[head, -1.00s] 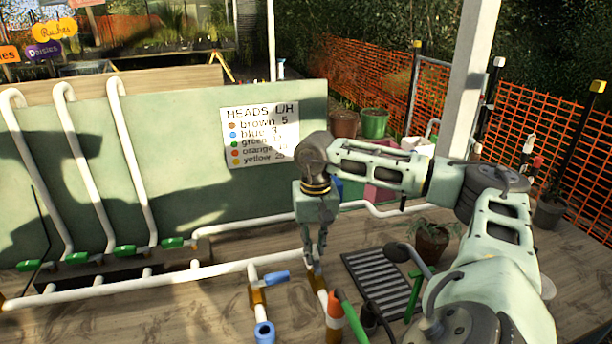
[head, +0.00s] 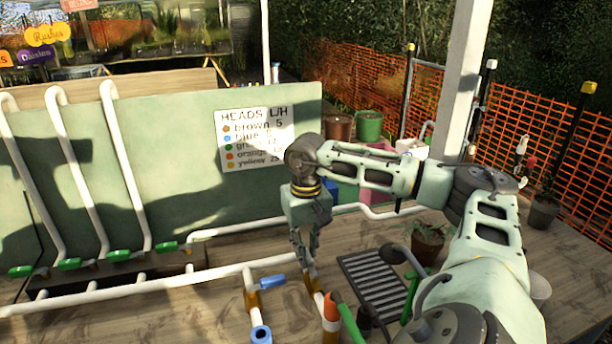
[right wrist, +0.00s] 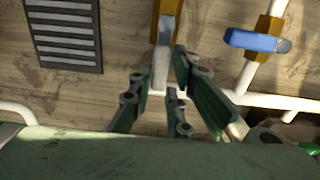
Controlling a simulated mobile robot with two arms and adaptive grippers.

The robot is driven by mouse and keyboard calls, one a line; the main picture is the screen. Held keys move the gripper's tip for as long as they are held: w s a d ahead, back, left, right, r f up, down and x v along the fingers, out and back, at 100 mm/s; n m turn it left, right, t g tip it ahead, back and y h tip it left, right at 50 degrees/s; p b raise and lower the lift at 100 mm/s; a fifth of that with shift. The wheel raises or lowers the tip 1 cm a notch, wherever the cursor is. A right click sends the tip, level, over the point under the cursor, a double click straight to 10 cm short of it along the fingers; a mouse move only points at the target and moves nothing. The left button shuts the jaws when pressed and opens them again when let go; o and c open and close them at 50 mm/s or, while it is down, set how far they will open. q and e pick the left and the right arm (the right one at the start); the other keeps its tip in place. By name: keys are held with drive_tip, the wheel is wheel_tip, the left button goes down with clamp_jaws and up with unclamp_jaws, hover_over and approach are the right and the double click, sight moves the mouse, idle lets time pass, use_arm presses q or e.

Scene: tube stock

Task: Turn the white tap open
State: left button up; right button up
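The white tap (right wrist: 160,68) shows in the right wrist view as a white handle at the lower end of a brass-coloured valve body. My right gripper (right wrist: 158,66) points down at it, with fingers on either side of the handle. The fingers are apart and a gap shows beside the handle; I cannot tell whether any finger touches it. In the head view my right gripper (head: 308,258) is over the pipe junction and hides most of the tap. My left gripper is in neither view.
A blue tap (head: 271,282) on a brass valve is just left of the gripper. An orange-and-white nozzle with a green hose (head: 350,322) stands close to its right. A dark grate (head: 374,284) lies further right. Green taps (head: 118,256) line the pipes at left.

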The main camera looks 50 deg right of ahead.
drive_tip(key=o, duration=0.3)
drive_tip(key=shift+r, duration=0.1)
wheel_tip(320, 180, up, 12)
idle(0.5)
idle(0.6)
